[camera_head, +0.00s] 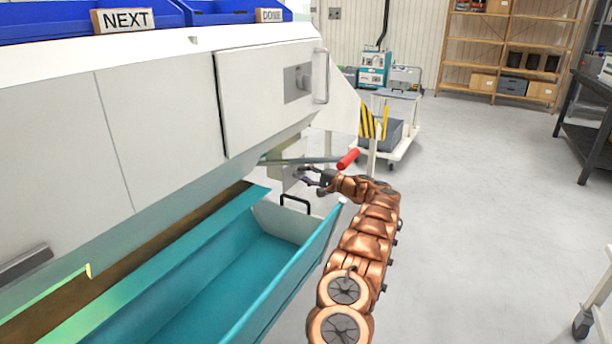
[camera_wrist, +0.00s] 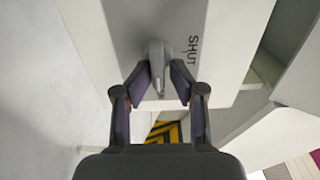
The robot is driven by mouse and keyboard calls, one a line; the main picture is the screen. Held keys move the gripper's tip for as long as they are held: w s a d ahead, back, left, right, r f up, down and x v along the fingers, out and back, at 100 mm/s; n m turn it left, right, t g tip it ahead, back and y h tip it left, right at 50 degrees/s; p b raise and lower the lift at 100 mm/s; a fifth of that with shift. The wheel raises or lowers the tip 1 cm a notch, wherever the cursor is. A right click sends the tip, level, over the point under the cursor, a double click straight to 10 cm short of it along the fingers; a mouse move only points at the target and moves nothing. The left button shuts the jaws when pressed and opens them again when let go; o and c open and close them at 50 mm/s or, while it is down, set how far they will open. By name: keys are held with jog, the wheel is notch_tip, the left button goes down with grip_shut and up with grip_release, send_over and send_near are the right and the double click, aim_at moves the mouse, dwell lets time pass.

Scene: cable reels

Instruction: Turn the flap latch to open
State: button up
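The flap latch (camera_wrist: 157,62) is a small grey knob with a narrow lever, on a pale panel (camera_wrist: 220,35). The word SHUT is printed to its right in the wrist view. My gripper (camera_wrist: 161,76) has its two dark fingers on either side of the lever, tips close to the panel. The fingers are apart, with narrow gaps beside the lever; contact is not clear. In the head view my gripper (camera_head: 306,176) reaches left under the white machine (camera_head: 160,120) to a pale box (camera_head: 288,180); the latch is too small to make out there.
A teal trough (camera_head: 245,280) with a black handle (camera_head: 295,203) lies below and left of my arm. A red-ended lever (camera_head: 348,159) is just above my gripper. A yellow-black striped post (camera_head: 372,125) and a trolley (camera_head: 398,140) stand behind.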

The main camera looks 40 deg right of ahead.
jog(key=shift+a, duration=0.15)
dwell(0.3)
jog(key=shift+s, duration=0.15)
jog(key=v, duration=1.1)
jog(key=shift+s, duration=0.3)
jog(key=shift+d, duration=0.2)
